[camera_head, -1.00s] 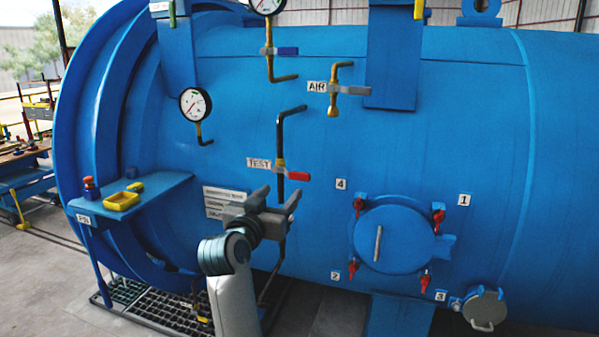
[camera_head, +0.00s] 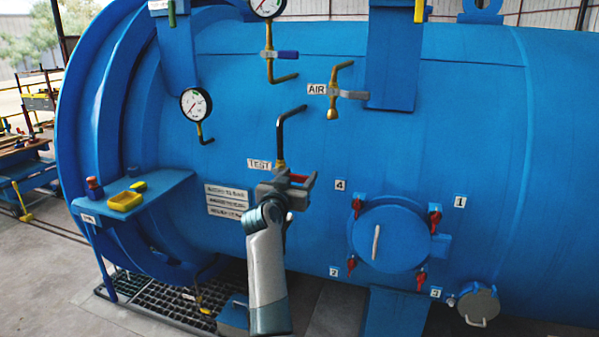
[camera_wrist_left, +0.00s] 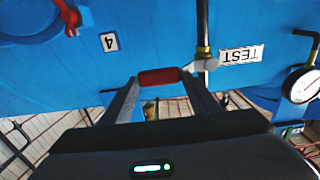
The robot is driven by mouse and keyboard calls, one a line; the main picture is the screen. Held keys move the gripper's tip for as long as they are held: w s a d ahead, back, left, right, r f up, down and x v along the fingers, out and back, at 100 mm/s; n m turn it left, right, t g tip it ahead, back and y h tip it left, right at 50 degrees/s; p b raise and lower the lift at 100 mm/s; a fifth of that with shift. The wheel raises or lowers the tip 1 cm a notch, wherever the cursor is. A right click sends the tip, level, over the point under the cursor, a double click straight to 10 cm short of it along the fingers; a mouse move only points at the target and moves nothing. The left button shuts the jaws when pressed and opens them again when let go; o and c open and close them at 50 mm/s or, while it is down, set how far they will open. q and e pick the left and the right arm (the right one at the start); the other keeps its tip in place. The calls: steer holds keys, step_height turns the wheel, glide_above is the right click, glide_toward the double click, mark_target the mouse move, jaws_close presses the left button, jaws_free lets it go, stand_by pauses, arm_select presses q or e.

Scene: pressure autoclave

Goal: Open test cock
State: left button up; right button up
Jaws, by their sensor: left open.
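The test cock is a brass valve with a red lever handle (camera_head: 298,178) on a black pipe, beside the TEST label (camera_head: 259,164) on the blue autoclave. My left gripper (camera_head: 287,184) is open right at the handle and partly hides the valve and the pipe below. In the left wrist view the red handle (camera_wrist_left: 160,77) lies crosswise between the two open fingertips of my left gripper (camera_wrist_left: 160,84). I cannot tell whether the fingers touch it. The brass body (camera_wrist_left: 204,53) and TEST label (camera_wrist_left: 241,55) are right of the fingers there. My right gripper is not in view.
Above are the AIR valve (camera_head: 333,92) and pressure gauges, one of them a round gauge (camera_head: 196,104). A round hatch (camera_head: 390,239) with red clamps is at lower right. A blue shelf (camera_head: 165,187) with a yellow tray (camera_head: 126,201) juts out at left.

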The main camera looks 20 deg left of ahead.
arm_select(q)
steer(key=shift+w, duration=0.5)
